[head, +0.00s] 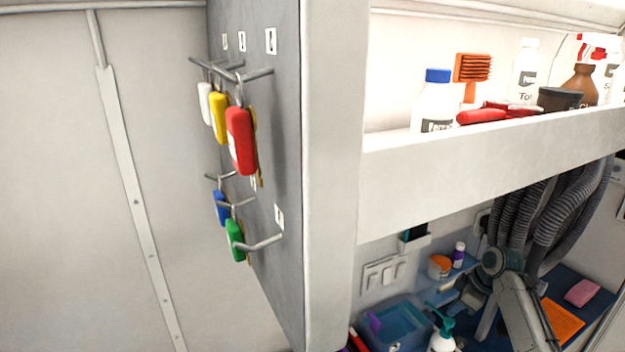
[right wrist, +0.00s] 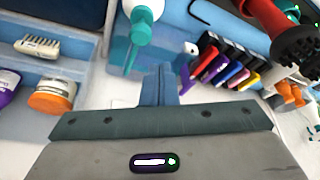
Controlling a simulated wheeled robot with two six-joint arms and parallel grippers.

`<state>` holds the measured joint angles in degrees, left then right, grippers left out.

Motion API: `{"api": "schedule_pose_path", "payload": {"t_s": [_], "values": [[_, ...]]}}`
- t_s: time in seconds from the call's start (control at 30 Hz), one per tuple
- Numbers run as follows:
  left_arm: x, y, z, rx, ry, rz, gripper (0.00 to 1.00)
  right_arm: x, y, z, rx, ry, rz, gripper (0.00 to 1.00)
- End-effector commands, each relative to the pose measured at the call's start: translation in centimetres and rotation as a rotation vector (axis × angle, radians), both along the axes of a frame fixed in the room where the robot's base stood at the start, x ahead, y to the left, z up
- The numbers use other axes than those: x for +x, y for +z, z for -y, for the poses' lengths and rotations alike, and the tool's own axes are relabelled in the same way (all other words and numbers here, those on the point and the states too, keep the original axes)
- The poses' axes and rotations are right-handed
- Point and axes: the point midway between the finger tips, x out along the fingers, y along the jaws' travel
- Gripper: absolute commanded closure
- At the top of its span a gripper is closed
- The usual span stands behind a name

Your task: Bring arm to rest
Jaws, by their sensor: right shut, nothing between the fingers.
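My right arm (head: 520,310) shows at the lower right of the head view, bent, in front of the work shelf. My right gripper (head: 462,298) is dark and partly hidden there, close to the teal-topped pump bottle (head: 442,333). In the right wrist view the right gripper (right wrist: 158,80) is shut with nothing between its fingers. My left arm and gripper are not in view.
Keys with coloured tags (head: 240,140) hang on hooks on a grey panel. A white upper shelf (head: 480,150) holds bottles and an orange brush (head: 472,68). Grey hoses (head: 560,215) hang behind my arm. A blue clear bin (head: 397,325) stands left of the pump bottle.

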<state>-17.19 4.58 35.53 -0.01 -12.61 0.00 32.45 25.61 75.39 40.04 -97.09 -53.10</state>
Motion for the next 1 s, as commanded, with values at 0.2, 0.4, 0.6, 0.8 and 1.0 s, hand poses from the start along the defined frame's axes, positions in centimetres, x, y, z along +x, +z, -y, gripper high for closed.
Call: {"api": "schedule_pose_path", "payload": {"t_s": [0.2, 0.4, 0.6, 0.8, 1.0], "values": [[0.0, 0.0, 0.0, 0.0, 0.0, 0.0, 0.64, -8.2, -7.2, -5.1, -0.077, -0.118, -0.052, 1.0], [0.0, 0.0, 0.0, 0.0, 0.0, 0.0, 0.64, -17.1, -10.7, -9.2, -0.12, -0.269, -0.06, 1.0], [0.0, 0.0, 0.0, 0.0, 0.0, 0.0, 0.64, -26.3, -11.1, -12.3, -0.131, -0.45, -0.047, 1.0], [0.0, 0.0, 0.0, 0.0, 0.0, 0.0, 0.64, -32.3, -9.6, -13.5, -0.127, -0.594, -0.028, 1.0], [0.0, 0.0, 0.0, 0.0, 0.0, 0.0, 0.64, -36.1, -8.0, -14.1, -0.12, -0.693, -0.014, 1.0]]}}
